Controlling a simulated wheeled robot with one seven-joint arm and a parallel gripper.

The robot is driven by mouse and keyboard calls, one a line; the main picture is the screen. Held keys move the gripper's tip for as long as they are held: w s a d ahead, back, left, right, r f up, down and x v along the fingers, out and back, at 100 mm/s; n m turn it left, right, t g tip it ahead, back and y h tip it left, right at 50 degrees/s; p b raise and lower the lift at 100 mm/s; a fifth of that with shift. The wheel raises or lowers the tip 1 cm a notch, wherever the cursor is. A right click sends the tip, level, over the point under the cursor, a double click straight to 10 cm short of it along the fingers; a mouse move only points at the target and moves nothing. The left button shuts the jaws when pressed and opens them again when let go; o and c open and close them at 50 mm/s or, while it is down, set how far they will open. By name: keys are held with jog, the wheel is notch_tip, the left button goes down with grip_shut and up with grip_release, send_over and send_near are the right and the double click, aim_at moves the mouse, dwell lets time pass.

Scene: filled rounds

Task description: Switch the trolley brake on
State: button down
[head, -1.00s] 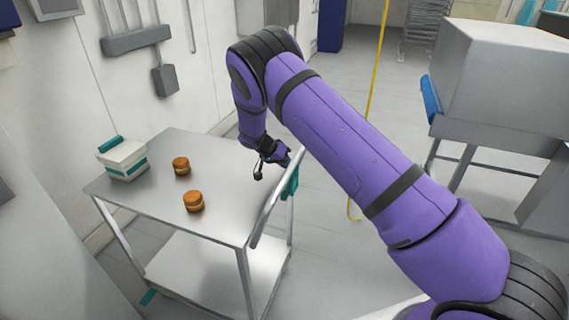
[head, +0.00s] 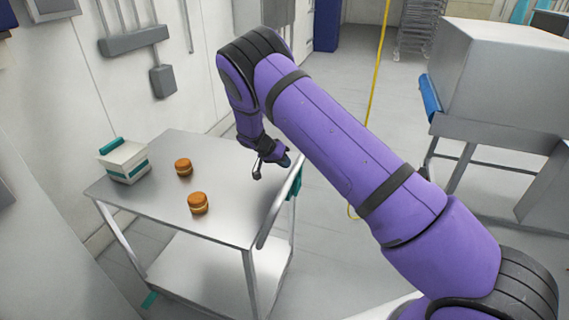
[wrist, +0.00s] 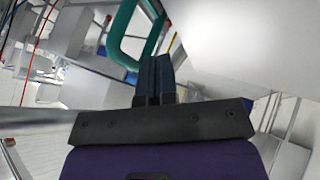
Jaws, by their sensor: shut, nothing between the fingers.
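The steel trolley (head: 155,196) stands left of centre in the head view, with a grey push handle (head: 275,212) on its right side. A teal part (head: 296,184) shows beside the handle; I cannot tell whether it is the brake lever. A teal loop (wrist: 118,36) shows in the wrist view, close to the left of my fingertips; contact cannot be made out. My gripper (head: 286,160) is over the trolley's far right corner. Its dark fingers (wrist: 154,68) are shut with nothing between them.
Two filled rounds, one farther (head: 183,167) and one nearer (head: 198,203), and a white-and-teal box (head: 124,160) are on the trolley top. Another teal piece (head: 150,299) is low by the trolley's near left leg. A large grey machine (head: 505,85) stands at right. Floor between is clear.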

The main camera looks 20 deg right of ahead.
jog(key=v, duration=1)
jog(key=shift+d+r, duration=0.2)
jog(key=shift+r, duration=0.05)
jog(key=shift+s+d, duration=0.1)
jog(key=shift+s, duration=0.1)
